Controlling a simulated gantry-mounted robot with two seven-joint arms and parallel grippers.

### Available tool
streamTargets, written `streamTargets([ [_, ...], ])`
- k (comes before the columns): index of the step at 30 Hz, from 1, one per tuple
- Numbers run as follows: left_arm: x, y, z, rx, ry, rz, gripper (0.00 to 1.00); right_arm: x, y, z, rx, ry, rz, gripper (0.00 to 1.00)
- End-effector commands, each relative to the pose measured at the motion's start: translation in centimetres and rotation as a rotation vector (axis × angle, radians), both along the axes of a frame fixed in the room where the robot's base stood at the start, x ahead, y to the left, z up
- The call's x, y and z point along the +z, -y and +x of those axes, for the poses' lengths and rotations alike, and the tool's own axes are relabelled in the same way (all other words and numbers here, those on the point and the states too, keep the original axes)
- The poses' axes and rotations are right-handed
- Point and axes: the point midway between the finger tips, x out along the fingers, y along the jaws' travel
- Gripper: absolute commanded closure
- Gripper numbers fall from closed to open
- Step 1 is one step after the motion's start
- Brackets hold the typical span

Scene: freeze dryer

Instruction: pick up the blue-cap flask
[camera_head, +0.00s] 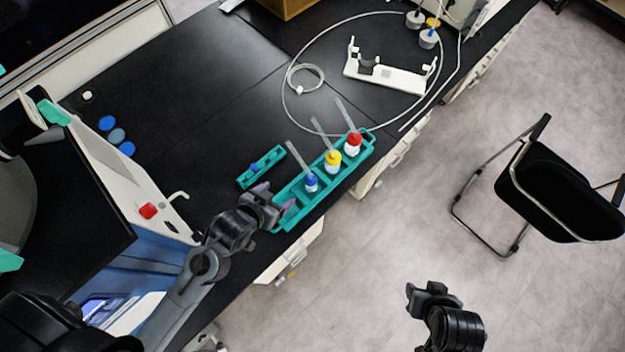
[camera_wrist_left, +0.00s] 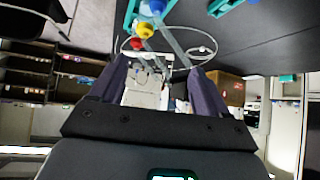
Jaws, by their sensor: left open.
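The blue-cap flask (camera_head: 311,184) stands in the near-left part of a teal rack (camera_head: 282,229), with a clear tube rising from its cap. A yellow-cap flask (camera_head: 333,162) and a red-cap flask (camera_head: 353,144) stand farther along the rack. My left gripper (camera_head: 275,199) is open and empty, just left of the blue-cap flask and apart from it, by the rack's near-left end. In the left wrist view the blue cap (camera_wrist_left: 157,6) is at the top edge, beyond the open fingers (camera_wrist_left: 157,66). My right gripper (camera_head: 424,292) is over the floor, away from the bench; its jaws are unclear.
A small teal rack (camera_head: 260,167) lies beside the large one. A white stand (camera_head: 388,75) and a looped hose (camera_head: 284,95) are farther back. The white and blue machine (camera_head: 125,180) is at left. A black chair (camera_head: 555,190) stands on the floor. The bench's middle is clear.

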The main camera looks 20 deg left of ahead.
Motion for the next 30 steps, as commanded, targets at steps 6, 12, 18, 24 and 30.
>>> streamTargets([
  [6, -9.6, 1.1, 3.4, -0.026, 0.204, -0.046, 0.24, -7.9, 0.1, 0.0, 0.002, 0.0, -0.005, 0.57],
  [12, -14.8, 1.5, 5.0, -0.048, 0.316, -0.069, 0.24, -12.3, 0.2, -0.1, 0.004, -0.005, -0.008, 0.57],
  [18, -16.9, 1.7, 5.7, -0.059, 0.359, -0.076, 0.24, -14.0, 0.2, -0.1, 0.003, -0.005, -0.007, 0.57],
  [24, -17.8, 2.2, 7.8, -0.06, 0.369, -0.079, 0.24, -14.1, 0.2, -0.1, 0.002, -0.003, -0.006, 0.57],
  [30, -18.7, 2.7, 10.0, -0.061, 0.368, -0.078, 0.24, -14.1, 0.1, -0.1, 0.0, -0.002, -0.003, 0.57],
])
